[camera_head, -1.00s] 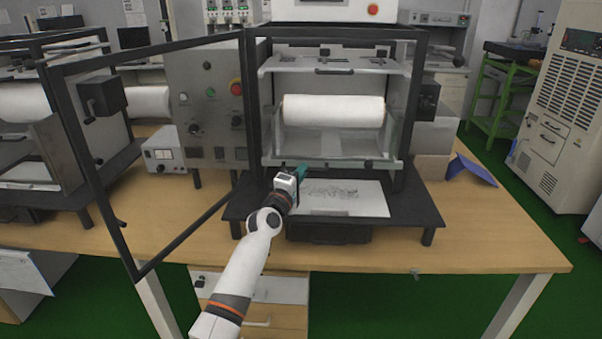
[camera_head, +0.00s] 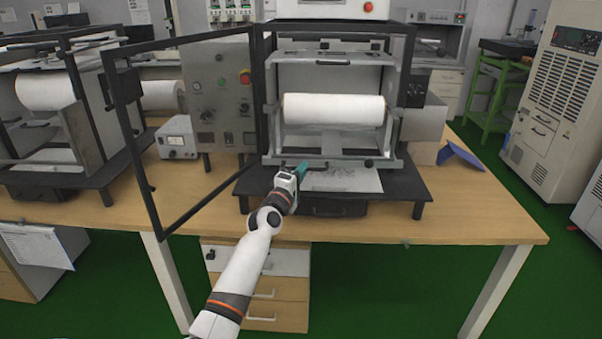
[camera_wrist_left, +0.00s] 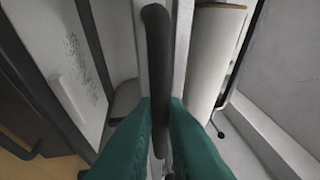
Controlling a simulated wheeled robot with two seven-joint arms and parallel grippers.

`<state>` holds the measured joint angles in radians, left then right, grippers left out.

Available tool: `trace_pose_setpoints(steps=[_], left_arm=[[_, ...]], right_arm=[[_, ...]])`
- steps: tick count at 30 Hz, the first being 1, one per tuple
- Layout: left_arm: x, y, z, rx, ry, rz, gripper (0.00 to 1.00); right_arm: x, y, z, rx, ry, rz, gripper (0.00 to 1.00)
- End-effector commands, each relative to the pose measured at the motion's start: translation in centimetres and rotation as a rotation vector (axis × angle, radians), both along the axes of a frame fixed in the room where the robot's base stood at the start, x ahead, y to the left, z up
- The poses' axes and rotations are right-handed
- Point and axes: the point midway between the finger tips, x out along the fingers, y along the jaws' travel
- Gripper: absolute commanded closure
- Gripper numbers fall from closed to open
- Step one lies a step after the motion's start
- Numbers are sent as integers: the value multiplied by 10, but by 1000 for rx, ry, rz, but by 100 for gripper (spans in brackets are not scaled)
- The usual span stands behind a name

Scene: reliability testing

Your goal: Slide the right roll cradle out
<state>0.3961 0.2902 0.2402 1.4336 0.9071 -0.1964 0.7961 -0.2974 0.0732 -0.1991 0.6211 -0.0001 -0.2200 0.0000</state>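The right roll cradle (camera_head: 388,140) is a clear-walled frame inside the right machine, carrying a white roll (camera_head: 333,110). A metal bar with a dark handle (camera_head: 318,167) runs along its front. My left gripper (camera_head: 302,170) is at the left part of this handle. In the left wrist view the black handle (camera_wrist_left: 158,60) runs between the two green fingers (camera_wrist_left: 160,125), which sit close on both sides of it. The fingers hide part of the handle. The white roll (camera_wrist_left: 213,55) also shows there, right of the bar. My right gripper is not in view.
An open black-framed door (camera_head: 128,150) stands left of the machine. A printed sheet (camera_head: 345,180) lies on the dark base (camera_head: 400,190) below the cradle. A blue folder (camera_head: 460,155) lies at the right. The wooden table (camera_head: 470,205) is clear at front right.

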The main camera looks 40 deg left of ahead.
Motion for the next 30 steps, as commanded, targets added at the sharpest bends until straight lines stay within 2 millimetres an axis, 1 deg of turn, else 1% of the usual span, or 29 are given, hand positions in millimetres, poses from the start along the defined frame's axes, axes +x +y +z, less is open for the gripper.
trace_pose_setpoints(steps=[1,3,4,12,15,17,27,30], left_arm=[[0,0,0,0,0,1,81],[0,0,0,0,0,1,70],[0,0,0,0,0,1,68],[-1,0,0,0,0,1,68],[-7,-1,-2,-1,0,1,68],[-14,-2,-3,-2,0,0,68],[-83,-12,-16,0,1,1,68],[-99,-15,-19,0,1,1,68]], right_arm=[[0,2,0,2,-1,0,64],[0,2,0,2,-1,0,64],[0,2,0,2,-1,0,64],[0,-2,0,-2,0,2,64],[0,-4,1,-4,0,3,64],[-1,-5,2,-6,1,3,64],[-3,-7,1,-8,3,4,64],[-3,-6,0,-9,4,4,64]])
